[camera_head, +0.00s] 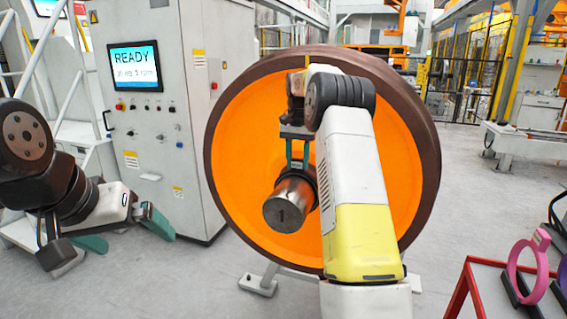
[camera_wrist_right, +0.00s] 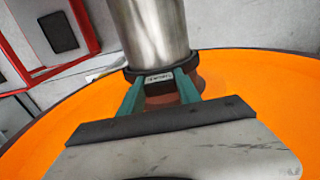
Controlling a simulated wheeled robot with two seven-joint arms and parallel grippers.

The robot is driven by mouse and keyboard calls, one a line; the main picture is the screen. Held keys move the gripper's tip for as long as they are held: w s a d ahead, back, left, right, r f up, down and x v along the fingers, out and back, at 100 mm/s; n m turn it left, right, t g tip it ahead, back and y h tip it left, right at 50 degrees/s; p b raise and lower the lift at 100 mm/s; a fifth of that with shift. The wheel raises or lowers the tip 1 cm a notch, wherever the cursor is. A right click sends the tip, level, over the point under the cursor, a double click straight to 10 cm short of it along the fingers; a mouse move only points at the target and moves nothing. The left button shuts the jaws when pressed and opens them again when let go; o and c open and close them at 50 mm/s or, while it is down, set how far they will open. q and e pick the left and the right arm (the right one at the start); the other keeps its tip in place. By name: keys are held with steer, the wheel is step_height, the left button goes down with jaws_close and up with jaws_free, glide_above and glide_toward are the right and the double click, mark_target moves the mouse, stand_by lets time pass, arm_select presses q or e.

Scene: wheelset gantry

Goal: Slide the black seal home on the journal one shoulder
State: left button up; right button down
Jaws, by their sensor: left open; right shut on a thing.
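The bare steel journal (camera_head: 283,212), marked 1 on its end face, sticks out from the orange wheel (camera_head: 243,130). My right gripper (camera_head: 299,166) reaches down over the journal from above. In the right wrist view its teal fingers (camera_wrist_right: 158,90) are shut on the black seal (camera_wrist_right: 158,78), which has a small pale label. The seal sits around the steel journal (camera_wrist_right: 150,28), close to a brownish shoulder on the wheel side. Whether it touches the shoulder cannot be told. My left gripper (camera_head: 126,236) is open and empty at the left, away from the wheel.
A grey control cabinet (camera_head: 180,70) with a READY screen (camera_head: 135,66) stands left of the wheel. A red-framed stand (camera_head: 470,280) at the lower right holds a pink ring (camera_head: 515,262) and other rings. Floor between cabinet and wheel is clear.

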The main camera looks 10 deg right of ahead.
steer(key=shift+w+d, duration=0.3)
steer(key=shift+w, duration=0.15)
steer(key=c, duration=0.8)
jaws_free()
steer(key=shift+o, duration=0.2)
steer(key=shift+r, duration=3.9)
